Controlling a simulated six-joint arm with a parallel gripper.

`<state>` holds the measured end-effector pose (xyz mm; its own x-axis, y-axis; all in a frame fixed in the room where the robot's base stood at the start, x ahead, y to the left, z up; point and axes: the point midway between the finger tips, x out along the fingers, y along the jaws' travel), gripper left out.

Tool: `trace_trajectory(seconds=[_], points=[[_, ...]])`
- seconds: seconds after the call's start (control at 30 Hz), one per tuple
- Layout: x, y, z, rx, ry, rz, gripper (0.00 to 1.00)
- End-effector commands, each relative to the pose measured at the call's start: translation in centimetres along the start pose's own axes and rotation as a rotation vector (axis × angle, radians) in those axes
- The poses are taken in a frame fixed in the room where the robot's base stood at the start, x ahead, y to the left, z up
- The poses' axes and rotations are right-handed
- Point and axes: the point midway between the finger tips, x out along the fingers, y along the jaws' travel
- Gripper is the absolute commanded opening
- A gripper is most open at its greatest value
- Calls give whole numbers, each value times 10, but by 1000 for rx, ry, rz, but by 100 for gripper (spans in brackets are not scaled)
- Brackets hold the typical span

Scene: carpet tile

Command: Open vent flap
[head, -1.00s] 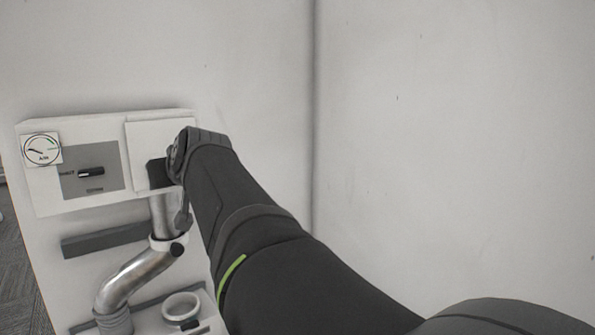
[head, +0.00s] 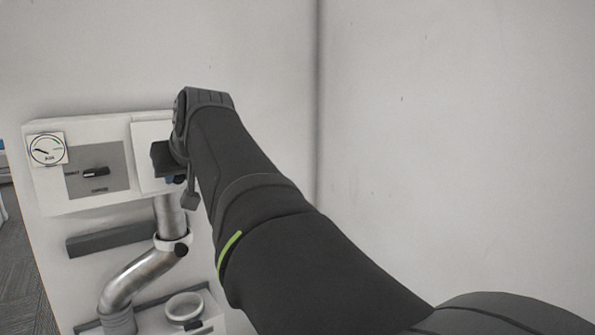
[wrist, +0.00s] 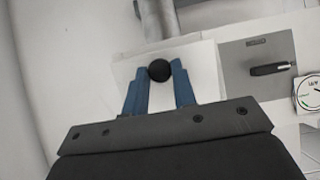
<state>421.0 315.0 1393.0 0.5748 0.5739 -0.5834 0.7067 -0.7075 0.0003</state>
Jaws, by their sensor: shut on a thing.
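The vent flap is a plain white square plate (head: 152,137) on the right part of the white panel box, partly hidden by my gripper in the head view. In the wrist view the flap (wrist: 206,78) carries a round black knob (wrist: 159,70). My gripper (wrist: 159,66) has its two blue fingers on either side of this knob and is shut on it. In the head view my gripper (head: 172,179) is at the flap's lower right, with only a bit of blue finger showing. I cannot tell whether the flap stands out from the box.
Left of the flap are a grey plate with a black selector lever (head: 95,172) and a round gauge (head: 47,149). Below, a bent metal pipe (head: 138,278) runs to a ribbed hose, beside a white ring (head: 184,306). A bare wall (head: 450,120) fills the right.

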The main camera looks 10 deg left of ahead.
Motion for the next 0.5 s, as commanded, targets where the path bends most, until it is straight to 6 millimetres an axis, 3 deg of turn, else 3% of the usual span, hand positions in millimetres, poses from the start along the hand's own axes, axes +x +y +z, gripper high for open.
trace_trajectory(seconds=[0.33, 0.5], points=[[-36, 0, -9, 0, -303, 1, 0], [-56, 0, -16, 0, -288, 1, 0]])
